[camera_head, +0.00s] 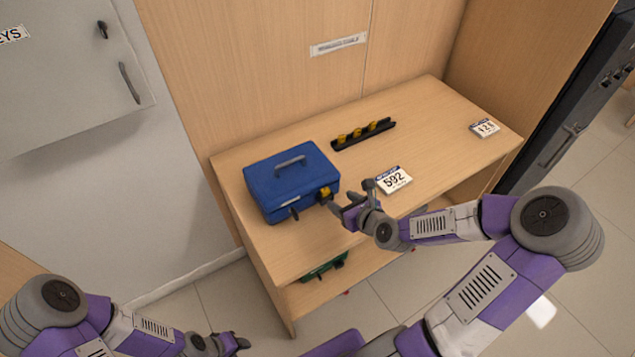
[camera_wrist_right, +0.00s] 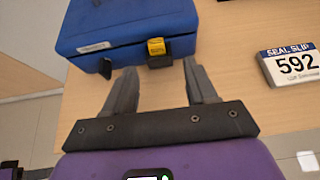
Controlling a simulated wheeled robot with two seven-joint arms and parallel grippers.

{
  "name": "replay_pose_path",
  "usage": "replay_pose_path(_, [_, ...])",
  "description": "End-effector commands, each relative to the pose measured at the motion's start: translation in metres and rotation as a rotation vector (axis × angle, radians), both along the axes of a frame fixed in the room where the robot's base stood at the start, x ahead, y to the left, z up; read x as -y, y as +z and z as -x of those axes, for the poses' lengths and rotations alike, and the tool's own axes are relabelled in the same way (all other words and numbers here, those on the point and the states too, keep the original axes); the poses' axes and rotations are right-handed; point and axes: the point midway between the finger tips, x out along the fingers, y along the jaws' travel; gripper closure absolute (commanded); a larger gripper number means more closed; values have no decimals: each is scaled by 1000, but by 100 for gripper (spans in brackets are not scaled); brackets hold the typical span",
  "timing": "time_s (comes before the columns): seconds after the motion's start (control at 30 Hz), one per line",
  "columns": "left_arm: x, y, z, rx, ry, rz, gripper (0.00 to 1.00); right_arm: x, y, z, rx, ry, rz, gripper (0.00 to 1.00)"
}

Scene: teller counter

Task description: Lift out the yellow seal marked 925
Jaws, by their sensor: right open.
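Several yellow seals (camera_head: 357,132) stand in a black rack (camera_head: 346,142) at the back of the counter; their numbers are too small to read. Another yellow seal (camera_head: 325,192) sits on the front of the blue box (camera_head: 290,179). In the right wrist view this seal (camera_wrist_right: 156,46) is at the box's (camera_wrist_right: 120,24) black latch, its marking unreadable. My right gripper (camera_head: 345,205) is open and empty in front of the box. In the wrist view its fingers (camera_wrist_right: 160,75) point toward the latch and seal, not closed on them. My left gripper (camera_head: 232,343) is low at the bottom edge, its jaws unclear.
A seal slip reading 592 (camera_head: 394,181) lies on the counter (camera_head: 440,115), right of the right gripper; it also shows in the wrist view (camera_wrist_right: 295,65). Another slip (camera_head: 485,128) lies at the right end. A green object (camera_head: 325,268) is on the shelf below. The counter's right-middle is clear.

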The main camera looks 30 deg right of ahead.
Motion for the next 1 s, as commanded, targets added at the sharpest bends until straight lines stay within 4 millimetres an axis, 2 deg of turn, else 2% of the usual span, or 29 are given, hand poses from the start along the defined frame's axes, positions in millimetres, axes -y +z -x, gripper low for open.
replay_pose_path(0.37, [0, -27, 1, -1, 1, 0, 57, -4, -14, -26, 1, 3, 2, 44])
replay_pose_path(0.63, [0, -56, 1, -1, 1, 0, 57, -10, -24, -55, 2, 4, 0, 44])
replay_pose_path(0.8, [0, -63, 1, -1, 1, 0, 57, -10, -29, -66, 1, 3, -1, 44])
replay_pose_path(1.0, [0, -63, 0, -1, 0, 0, 57, -10, -28, -68, 0, 2, 0, 44])
